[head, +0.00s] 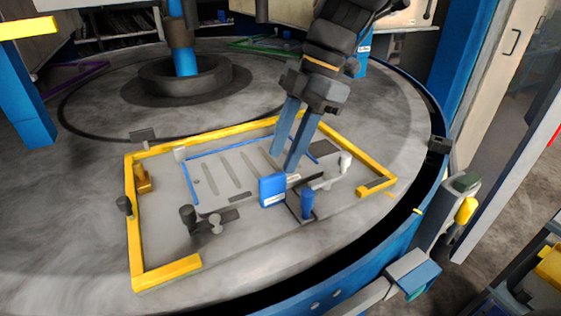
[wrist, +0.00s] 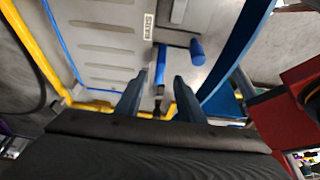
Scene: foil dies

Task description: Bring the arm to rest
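My gripper (head: 283,160) hangs down from the upper middle of the head view, over the right part of a grey slotted plate (head: 228,177). Its two blue-grey fingers stand apart with nothing held between them. In the wrist view my gripper (wrist: 158,78) also shows its fingers apart, with a blue bar (wrist: 160,62) seen past the gap. A blue block (head: 272,190) stands just below the fingertips in the head view. I cannot tell whether the fingers touch anything. The fingers hide part of the plate.
A yellow frame (head: 134,228) surrounds the plate on a round grey turntable (head: 60,235). Inside it stand a blue cylinder (head: 307,203), a white clamp (head: 345,162) and dark knobs (head: 187,216). A blue column (head: 183,50) rises behind. The turntable's front left is clear.

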